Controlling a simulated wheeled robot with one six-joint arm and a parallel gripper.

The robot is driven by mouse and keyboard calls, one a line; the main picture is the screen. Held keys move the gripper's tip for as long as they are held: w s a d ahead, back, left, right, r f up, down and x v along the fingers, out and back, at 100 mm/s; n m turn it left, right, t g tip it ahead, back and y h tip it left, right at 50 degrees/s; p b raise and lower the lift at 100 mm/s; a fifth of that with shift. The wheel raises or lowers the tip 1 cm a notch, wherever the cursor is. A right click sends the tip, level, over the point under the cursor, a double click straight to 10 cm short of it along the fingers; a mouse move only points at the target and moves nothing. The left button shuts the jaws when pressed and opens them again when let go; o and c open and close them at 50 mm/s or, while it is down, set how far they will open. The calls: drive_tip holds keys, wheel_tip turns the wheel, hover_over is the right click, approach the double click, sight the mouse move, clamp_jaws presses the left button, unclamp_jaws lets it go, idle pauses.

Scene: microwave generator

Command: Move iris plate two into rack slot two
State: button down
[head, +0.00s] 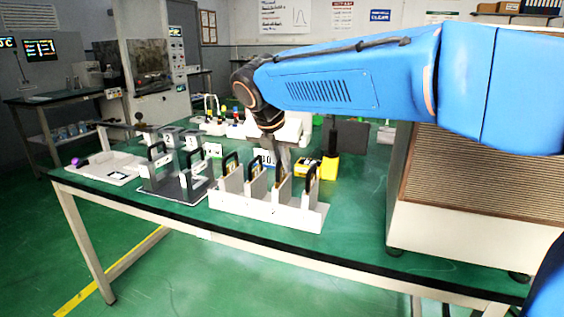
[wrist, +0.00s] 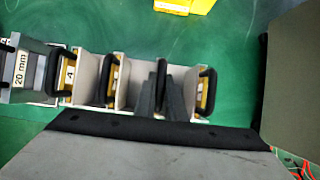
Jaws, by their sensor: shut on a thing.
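My gripper (head: 281,176) points down over the white slotted rack (head: 265,210) on the green table. In the wrist view its grey fingers (wrist: 161,92) are shut on the black handle (wrist: 162,76) of an iris plate, between two light dividers of the rack. The held plate is mostly hidden by the fingers and its number cannot be read. It is down in the rack, third from the left; whether it is fully seated I cannot tell. Other yellow plates with black handles stand on both sides: one at the right (wrist: 205,92), two at the left (wrist: 111,80), one marked 4 (wrist: 69,73).
A dark stand (head: 172,190) with black-handled plates is left of the rack, beside a white tray (head: 105,168). A yellow and black item (head: 329,168) is behind the rack. A large ribbed box (head: 480,185) stands right. Bare table lies between rack and box.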

drive_tip(key=shift+f, duration=0.55)
drive_tip(key=c, duration=1.7)
unclamp_jaws()
drive_tip(key=shift+c, duration=0.2)
drive_tip(key=shift+f, duration=0.1)
